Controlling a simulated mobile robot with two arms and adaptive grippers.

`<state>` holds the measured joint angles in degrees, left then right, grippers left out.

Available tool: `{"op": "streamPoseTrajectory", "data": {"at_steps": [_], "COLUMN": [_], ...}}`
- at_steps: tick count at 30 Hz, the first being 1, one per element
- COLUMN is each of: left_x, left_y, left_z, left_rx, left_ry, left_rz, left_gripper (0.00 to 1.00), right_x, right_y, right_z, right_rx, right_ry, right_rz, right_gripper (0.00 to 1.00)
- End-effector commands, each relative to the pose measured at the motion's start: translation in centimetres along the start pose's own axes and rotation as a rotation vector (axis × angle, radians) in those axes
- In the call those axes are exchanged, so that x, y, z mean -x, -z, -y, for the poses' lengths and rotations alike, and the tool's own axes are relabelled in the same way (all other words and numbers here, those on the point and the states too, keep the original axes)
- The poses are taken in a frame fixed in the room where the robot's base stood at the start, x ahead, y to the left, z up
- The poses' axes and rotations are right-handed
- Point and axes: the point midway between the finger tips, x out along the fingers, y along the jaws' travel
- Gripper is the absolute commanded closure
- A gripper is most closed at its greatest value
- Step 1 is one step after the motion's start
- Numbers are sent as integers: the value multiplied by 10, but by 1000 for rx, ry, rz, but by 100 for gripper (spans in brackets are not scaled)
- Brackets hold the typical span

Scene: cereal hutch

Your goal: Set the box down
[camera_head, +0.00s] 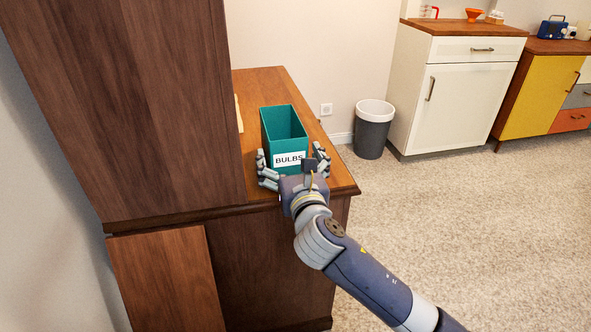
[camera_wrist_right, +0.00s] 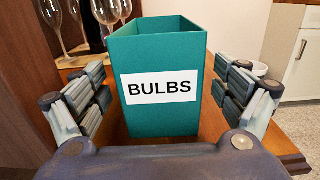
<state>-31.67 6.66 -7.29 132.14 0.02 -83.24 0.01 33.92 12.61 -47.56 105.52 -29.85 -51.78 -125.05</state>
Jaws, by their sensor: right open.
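A teal open-topped box (camera_head: 270,128) with a white BULBS label stands upright on the wooden hutch counter (camera_head: 262,82). My right gripper (camera_head: 292,163) is open at the box's near end, with one finger set on each side of it. In the right wrist view the box (camera_wrist_right: 165,118) stands between the spread fingers, with a gap visible on both sides. The box looks empty in its visible upper part; its floor is hidden. My left gripper is not in view.
Several wine glasses (camera_wrist_right: 104,14) stand behind the box to the left. The tall wooden hutch cabinet (camera_head: 130,100) rises left of the counter. A grey bin (camera_head: 372,135) and white cabinet (camera_head: 455,100) stand beyond. Open carpet (camera_head: 460,220) lies to the right.

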Motion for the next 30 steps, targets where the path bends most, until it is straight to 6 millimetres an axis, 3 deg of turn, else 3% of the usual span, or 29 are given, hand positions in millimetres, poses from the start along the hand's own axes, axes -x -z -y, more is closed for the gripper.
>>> {"op": "streamPoseTrajectory", "data": {"at_steps": [3,9,15,22,26,30], "left_x": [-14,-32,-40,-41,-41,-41], "left_y": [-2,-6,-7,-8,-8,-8], "left_z": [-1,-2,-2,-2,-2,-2], "left_rx": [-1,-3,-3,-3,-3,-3], "left_ry": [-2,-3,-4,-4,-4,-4], "left_rz": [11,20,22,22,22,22], "left_gripper": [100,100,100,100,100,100], "right_x": [25,55,68,69,73,91], "right_y": [-1,0,0,3,29,89], "right_z": [0,0,0,1,12,36], "right_rx": [1,-1,-1,-21,-199,-606], "right_ry": [-2,-1,0,4,40,158], "right_rz": [-1,-2,0,-9,-80,-223], "right_gripper": [9,9,9,9,9,9]}}
